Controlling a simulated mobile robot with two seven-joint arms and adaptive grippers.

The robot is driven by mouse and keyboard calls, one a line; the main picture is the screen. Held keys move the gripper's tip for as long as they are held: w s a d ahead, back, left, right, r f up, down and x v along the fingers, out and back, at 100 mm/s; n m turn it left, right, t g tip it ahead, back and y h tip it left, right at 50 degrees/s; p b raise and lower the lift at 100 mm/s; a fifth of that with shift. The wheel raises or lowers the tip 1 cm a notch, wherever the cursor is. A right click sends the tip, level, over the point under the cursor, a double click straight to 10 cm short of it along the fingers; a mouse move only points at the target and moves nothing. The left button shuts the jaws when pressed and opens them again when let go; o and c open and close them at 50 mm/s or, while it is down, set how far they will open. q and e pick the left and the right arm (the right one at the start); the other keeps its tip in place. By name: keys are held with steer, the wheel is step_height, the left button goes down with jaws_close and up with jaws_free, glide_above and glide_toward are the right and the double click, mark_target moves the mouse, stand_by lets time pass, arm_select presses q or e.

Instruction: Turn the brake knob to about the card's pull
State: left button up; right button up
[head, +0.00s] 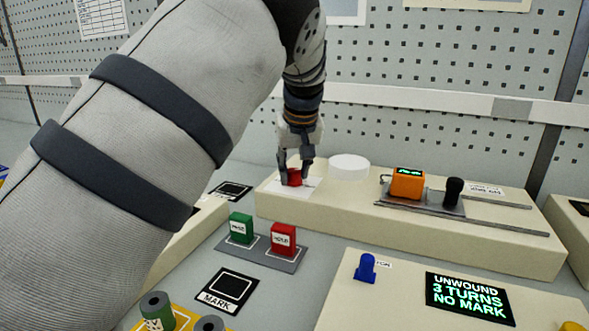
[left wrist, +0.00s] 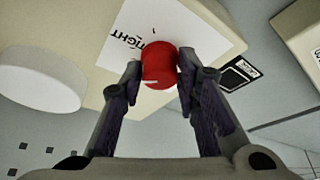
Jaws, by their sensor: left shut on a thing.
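The red brake knob (head: 294,177) stands on a white marked plate (head: 313,188) at the left end of the long cream block. My left gripper (head: 295,172) reaches down from above and is shut on the knob. In the left wrist view the knob (left wrist: 160,65) sits between the two fingertips, and part of the word "TIGHT" shows on the plate (left wrist: 185,30). The knob's pointer setting is not readable. A card (head: 101,17) with small lines hangs on the pegboard at the upper left; its text is too small to read. My right gripper is not in view.
A white disc (head: 348,167) stands beside the knob. An orange readout box (head: 407,184) and a black-knobbed lever (head: 453,190) are further right. Green (head: 241,228) and red (head: 283,239) blocks stand in front. A display (head: 469,298) reads "UNWOUND 3 TURNS NO MARK", near a blue knob (head: 366,268).

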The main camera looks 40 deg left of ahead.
arm_select(q)
steer(key=o, duration=1.1)
steer(key=shift+o, duration=0.2)
steer(key=v, duration=1.2)
